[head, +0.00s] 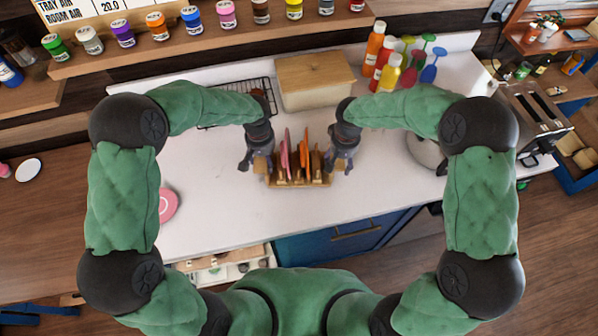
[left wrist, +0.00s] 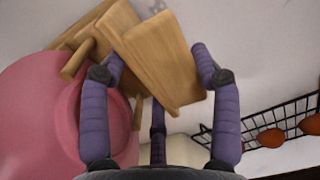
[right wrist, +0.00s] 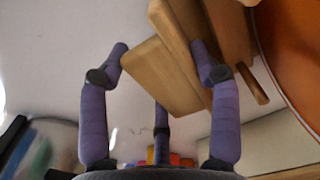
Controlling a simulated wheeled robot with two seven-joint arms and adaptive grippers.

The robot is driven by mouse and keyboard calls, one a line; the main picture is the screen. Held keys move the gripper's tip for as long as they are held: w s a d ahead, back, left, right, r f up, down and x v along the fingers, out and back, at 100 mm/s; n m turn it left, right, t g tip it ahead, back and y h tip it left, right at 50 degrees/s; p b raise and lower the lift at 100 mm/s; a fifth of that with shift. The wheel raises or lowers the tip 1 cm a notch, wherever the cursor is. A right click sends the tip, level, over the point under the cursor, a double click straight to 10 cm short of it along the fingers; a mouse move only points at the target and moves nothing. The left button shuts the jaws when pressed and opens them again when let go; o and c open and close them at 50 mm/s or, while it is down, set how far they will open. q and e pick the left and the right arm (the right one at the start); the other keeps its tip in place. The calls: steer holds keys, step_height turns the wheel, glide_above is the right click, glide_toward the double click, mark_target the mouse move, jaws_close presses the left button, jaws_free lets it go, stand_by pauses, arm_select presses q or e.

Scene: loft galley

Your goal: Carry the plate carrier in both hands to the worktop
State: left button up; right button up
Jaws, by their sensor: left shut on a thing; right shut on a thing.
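The plate carrier (head: 293,183) is a wooden rack with several upright plates in it, pink (head: 285,150) and orange-brown (head: 316,163). It is over the white worktop (head: 220,215); I cannot tell whether it touches the surface. My left gripper (head: 259,165) is shut on its left end, and the wooden end piece (left wrist: 165,60) lies between the fingers in the left wrist view. My right gripper (head: 337,162) is shut on the right end; the wooden end piece (right wrist: 160,78) shows between its fingers in the right wrist view. The fingers partly hide both ends.
Behind the carrier stand a wooden box (head: 315,82) and a black wire rack (head: 235,98). Bottles (head: 386,72) stand at the back right, a toaster (head: 535,115) further right. A pink plate (head: 168,205) lies at the left. The worktop in front of the carrier is clear.

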arm_select(q)
steer(key=o, duration=1.4)
arm_select(e)
steer(key=o, duration=1.4)
arm_select(q)
steer(key=shift+o, duration=0.2)
arm_select(e)
steer(key=shift+o, duration=0.2)
steer(key=shift+r, duration=0.5)
arm_select(q)
step_height(320, 180, up, 12)
arm_select(e)
step_height(320, 180, up, 11)
